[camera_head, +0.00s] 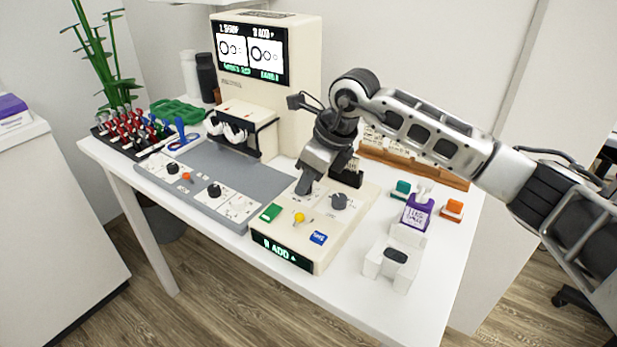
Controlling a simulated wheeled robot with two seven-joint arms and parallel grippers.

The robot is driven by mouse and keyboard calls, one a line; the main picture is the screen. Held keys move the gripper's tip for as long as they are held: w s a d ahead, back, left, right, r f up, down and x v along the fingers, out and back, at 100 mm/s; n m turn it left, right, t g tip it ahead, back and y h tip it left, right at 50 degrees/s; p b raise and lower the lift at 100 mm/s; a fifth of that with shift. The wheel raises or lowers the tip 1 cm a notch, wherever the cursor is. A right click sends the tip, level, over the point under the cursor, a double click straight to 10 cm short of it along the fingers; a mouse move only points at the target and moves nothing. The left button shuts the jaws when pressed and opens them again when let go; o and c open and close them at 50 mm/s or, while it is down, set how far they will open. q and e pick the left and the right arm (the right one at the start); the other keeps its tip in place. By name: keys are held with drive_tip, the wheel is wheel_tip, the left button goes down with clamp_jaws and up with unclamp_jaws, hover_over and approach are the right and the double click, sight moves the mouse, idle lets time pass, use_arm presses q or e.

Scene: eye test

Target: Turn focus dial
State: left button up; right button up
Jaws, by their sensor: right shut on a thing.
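My right gripper (304,187) points down at the back left of this top, left of the dark dial. It is shut on what looks like a second dial, mostly hidden by the fingers. I cannot read which dial is the focus dial. My left gripper is not in view.
Behind is a cream eye-test machine (300,62) with a lit screen (250,53). A grey panel (240,170) with black dials lies left. A purple-labelled container (418,212) and a white holder (380,262) stand right.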

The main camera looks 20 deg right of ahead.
drive_tip(key=shift+r, duration=0.1)
drive_tip(key=o, duration=0.8)
drive_tip(key=shift+o, duration=1)
drive_tip(key=v, duration=1.6)
